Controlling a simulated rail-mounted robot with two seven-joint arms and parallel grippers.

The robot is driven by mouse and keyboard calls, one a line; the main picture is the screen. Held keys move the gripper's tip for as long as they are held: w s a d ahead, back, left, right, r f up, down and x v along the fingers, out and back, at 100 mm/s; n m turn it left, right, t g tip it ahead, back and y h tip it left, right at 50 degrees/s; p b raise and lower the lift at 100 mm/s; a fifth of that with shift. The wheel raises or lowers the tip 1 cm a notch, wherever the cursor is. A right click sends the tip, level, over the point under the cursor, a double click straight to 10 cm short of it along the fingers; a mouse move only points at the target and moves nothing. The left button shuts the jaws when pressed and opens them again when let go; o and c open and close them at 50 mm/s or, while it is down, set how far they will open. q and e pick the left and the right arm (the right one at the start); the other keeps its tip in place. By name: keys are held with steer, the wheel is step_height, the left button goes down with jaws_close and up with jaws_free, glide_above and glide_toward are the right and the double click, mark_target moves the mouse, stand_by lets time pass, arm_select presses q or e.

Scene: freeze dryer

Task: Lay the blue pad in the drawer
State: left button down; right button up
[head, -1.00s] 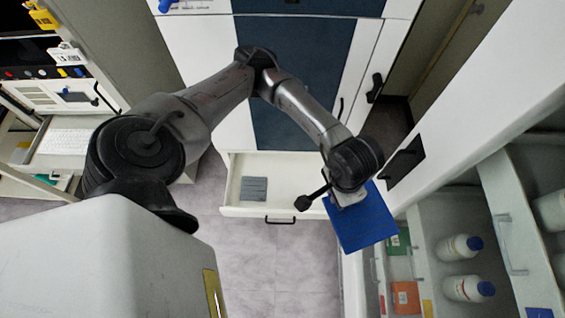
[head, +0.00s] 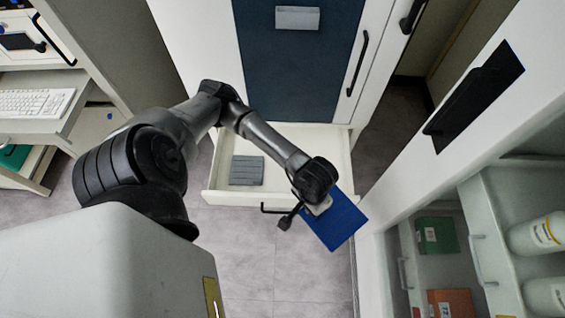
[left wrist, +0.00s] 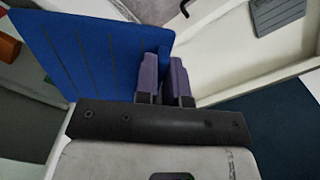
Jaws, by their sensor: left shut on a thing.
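The blue pad (head: 336,222) hangs from my left gripper (head: 316,207) in the head view, at the right front corner of the open drawer (head: 308,137). In the left wrist view the blue pad (left wrist: 95,50) fills the upper left, its edge pinched by the purple fingers of my left gripper (left wrist: 166,75). The pad is held outside the drawer, apart from its floor. A grey ribbed pad (head: 246,170) lies in the left part of the drawer and also shows in the left wrist view (left wrist: 277,12). My right gripper is not in view.
The drawer's handle (head: 275,209) is at its front. A white cabinet with bottles (head: 537,233), a green box (head: 437,236) and an orange box (head: 451,303) stands at the right. The drawer's middle and right floor look bare. The floor in front is clear.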

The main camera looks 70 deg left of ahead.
arm_select(q)
steer(key=w+a+f+n+b, duration=0.1)
steer(key=a+f+n+b, duration=0.15)
steer(key=f+b, duration=0.4)
steer(key=w+a+f+n+b, duration=0.1)
steer(key=w+a+f+b, duration=0.15)
steer(key=f, duration=0.65)
steer(key=w+a+f+n+b, duration=0.2)
steer(key=w+a+f+n, duration=0.1)
steer(key=w+a+n, duration=0.4)
steer(key=shift+m, duration=0.25)
steer(key=s+a+f+b, duration=0.1)
steer(key=s+a+f, duration=0.1)
steer(key=a, duration=0.1)
steer(key=s+a+f+b, duration=0.1)
steer(key=s+a+f, duration=0.1)
steer(key=s+a, duration=0.1)
steer(key=s+a+f+b, duration=0.2)
steer(key=a, duration=0.2)
steer(key=shift+s+a, duration=0.1)
steer(key=shift+s, duration=0.2)
step_height(320, 180, down, 4)
steer(key=shift+b, duration=1.25)
steer(key=shift+f, duration=0.1)
